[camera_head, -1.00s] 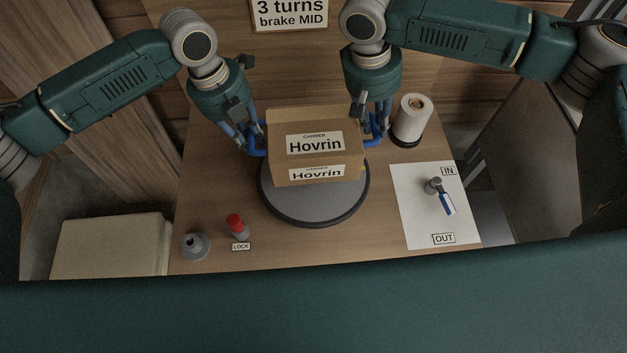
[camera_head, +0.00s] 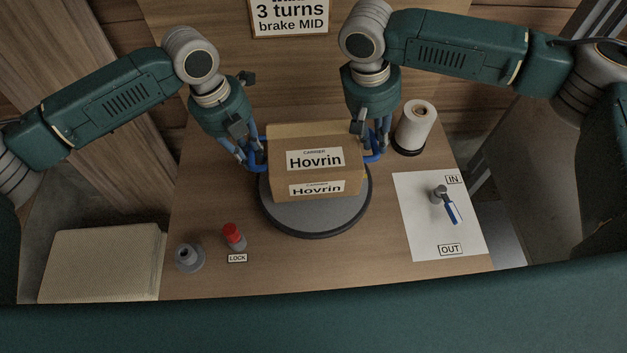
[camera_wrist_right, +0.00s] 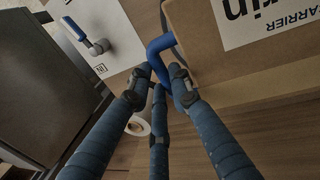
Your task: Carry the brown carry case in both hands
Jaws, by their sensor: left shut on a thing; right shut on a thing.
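The brown carry case (camera_head: 315,178), labelled Hovrin, is level over the round grey turntable (camera_head: 318,220); I cannot tell whether it touches it. It has a blue handle on each side. My left gripper (camera_head: 251,158) is shut on the left blue handle (camera_head: 260,163). My right gripper (camera_head: 378,143) is shut on the right blue handle (camera_head: 372,156). In the right wrist view, the handle (camera_wrist_right: 158,46) lies between the blue-grey fingers of my right gripper (camera_wrist_right: 166,82), beside the case wall (camera_wrist_right: 195,30). The fingers partly hide the handles.
A white roll (camera_head: 416,125) stands right of the case. A white sheet (camera_head: 422,215) bears a blue-handled valve (camera_head: 446,200) and IN and OUT labels. A red-topped knob (camera_head: 234,238) and a grey knob (camera_head: 189,258) are at front left. A sign (camera_head: 290,18) is behind.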

